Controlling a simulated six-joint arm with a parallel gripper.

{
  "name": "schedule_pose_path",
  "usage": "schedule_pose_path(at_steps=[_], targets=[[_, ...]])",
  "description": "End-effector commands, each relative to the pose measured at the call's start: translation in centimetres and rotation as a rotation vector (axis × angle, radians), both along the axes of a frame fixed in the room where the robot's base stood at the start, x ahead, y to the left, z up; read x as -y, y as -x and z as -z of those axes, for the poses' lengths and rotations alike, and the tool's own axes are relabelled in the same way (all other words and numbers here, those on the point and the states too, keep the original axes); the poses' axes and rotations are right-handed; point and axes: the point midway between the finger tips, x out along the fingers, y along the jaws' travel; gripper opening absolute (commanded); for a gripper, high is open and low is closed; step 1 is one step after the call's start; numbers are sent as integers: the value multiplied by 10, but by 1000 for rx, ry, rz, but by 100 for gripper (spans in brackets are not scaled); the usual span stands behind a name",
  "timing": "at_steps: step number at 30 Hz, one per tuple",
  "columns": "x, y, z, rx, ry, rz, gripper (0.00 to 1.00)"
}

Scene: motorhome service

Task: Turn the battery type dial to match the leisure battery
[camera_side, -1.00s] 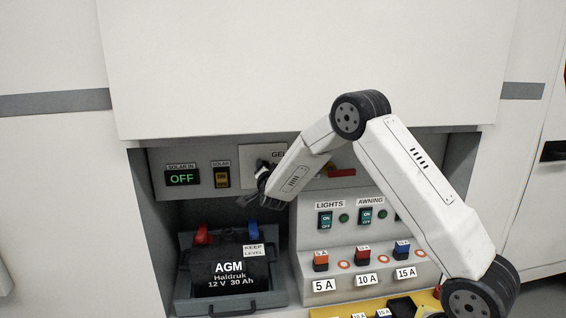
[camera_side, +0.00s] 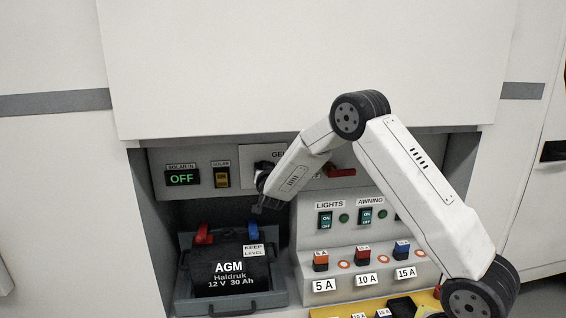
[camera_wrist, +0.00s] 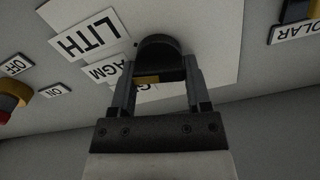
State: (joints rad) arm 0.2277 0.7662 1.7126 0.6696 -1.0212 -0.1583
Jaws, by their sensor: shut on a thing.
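The leisure battery (camera_side: 232,275) stands in the lower left bay in the side view, labelled AGM, Haldruk, 12 V 30 Ah. The dial knob (camera_wrist: 160,52) is dark with a yellow mark at its lower left in the wrist view. My gripper (camera_wrist: 160,75) is shut on the knob, one finger on each side. Beside it are the LITH label (camera_wrist: 87,36), the AGM label (camera_wrist: 103,69) and a third label, partly hidden by a finger. Which label the mark points at, I cannot tell. In the side view my gripper (camera_side: 262,190) and arm hide most of the dial.
The solar display (camera_side: 182,177) reads OFF, with a solar switch (camera_side: 221,177) beside it. A red handle (camera_side: 342,172) sits right of the dial. Light and awning switches (camera_side: 325,220) and fuses (camera_side: 320,263) are below. The battery's red terminal cover (camera_side: 203,233) is below and left of my gripper.

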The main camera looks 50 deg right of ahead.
Motion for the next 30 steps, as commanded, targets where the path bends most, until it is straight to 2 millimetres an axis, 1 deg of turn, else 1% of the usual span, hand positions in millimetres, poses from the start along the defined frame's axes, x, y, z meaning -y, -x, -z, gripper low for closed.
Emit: schedule_pose_path(at_steps=[3, 10, 26, 27, 30], targets=[[0, 0, 0, -58, 59, 1, 3], [0, -1, 0, -137, 138, 1, 3], [0, -1, -1, -164, 167, 1, 3], [0, -1, -1, -164, 167, 1, 68], [0, -1, -1, -165, 166, 1, 97]])
